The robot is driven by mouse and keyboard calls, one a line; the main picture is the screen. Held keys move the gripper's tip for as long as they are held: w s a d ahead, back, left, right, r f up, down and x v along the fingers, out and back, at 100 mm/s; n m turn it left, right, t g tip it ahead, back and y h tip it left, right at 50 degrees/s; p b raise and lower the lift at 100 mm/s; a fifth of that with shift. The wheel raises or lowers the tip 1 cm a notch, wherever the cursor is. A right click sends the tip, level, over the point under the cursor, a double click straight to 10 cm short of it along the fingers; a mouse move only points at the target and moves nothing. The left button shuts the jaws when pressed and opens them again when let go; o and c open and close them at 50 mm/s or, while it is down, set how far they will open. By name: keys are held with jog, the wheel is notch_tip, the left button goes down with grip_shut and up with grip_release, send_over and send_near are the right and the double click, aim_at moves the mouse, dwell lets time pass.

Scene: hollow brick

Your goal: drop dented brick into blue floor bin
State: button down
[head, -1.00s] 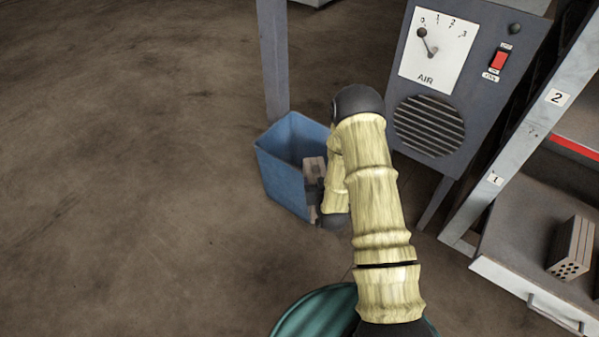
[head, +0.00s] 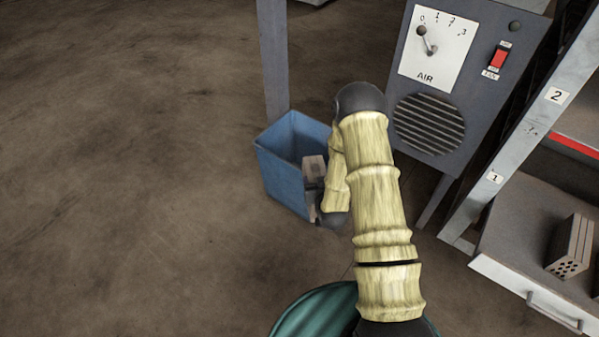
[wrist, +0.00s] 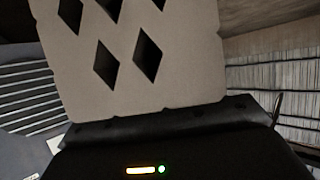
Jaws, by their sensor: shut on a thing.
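The blue floor bin (head: 282,178) stands on the floor left of the grey panel. My gripper (head: 313,185) is at the bin's right side in the head view, partly hidden by my arm. It is shut on a pale brick (head: 314,168), which appears in front of or over the bin's right part; I cannot tell if it is inside the rim. In the wrist view the brick (wrist: 135,70) fills the middle, with diamond-shaped holes in its face. No dent shows on the visible face.
A grey panel (head: 460,120) with an AIR dial and red switch stands behind my arm. A shelf drawer (head: 520,262) at right holds another holed brick (head: 571,246). A grey post (head: 273,60) rises behind the bin. The floor at left is clear.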

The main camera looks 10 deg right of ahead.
jog(key=s+r, duration=0.6)
jog(key=shift+s+r, duration=0.1)
jog(key=shift+r, duration=0.2)
